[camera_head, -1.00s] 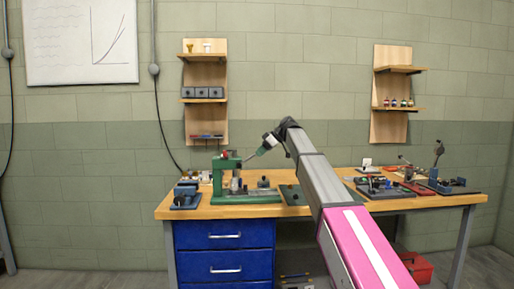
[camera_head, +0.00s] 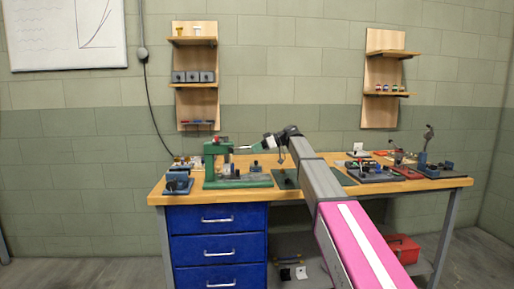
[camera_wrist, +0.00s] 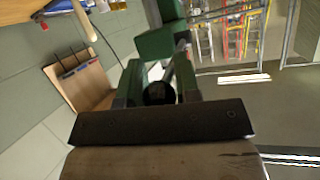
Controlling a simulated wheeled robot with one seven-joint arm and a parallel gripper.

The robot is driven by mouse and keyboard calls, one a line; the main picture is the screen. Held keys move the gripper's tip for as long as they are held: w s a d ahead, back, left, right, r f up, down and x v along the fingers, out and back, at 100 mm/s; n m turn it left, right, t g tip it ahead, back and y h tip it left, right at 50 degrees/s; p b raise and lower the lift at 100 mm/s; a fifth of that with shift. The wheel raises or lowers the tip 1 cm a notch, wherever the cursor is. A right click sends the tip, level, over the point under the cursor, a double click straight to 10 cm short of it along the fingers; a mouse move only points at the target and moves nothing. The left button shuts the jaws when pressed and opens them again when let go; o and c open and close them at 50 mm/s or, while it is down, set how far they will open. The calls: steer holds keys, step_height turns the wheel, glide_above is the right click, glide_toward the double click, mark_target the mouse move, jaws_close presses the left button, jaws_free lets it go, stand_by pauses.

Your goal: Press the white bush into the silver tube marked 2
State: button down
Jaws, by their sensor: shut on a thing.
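The green press (camera_head: 211,165) stands at the left of the workbench. My gripper (camera_head: 262,146) is right of its head, at the outer end of a thin pale lever (camera_head: 246,148). In the wrist view my gripper (camera_wrist: 158,88) is shut on a dark round knob (camera_wrist: 158,94), which appears to be the lever's end. A pale shaft runs from it towards the green press body (camera_wrist: 160,42). The white bush and the silver tube marked 2 cannot be made out at this size.
The workbench (camera_head: 290,196) also bears a blue device (camera_head: 178,184) at the left and several fixtures at the right. Wall shelves (camera_head: 195,86) and (camera_head: 386,92) hang behind. Blue drawers (camera_head: 217,247) are below. A red box (camera_head: 403,248) sits under the bench.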

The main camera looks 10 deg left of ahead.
steer(key=shift+f, duration=0.25)
steer(key=c, duration=0.9)
jaws_free()
steer(key=shift+a, duration=0.1)
steer(key=shift+o, duration=0.2)
steer(key=shift+r, duration=0.1)
steer(key=v, duration=1)
steer(key=shift+d, duration=0.35)
steer(key=shift+r, duration=0.15)
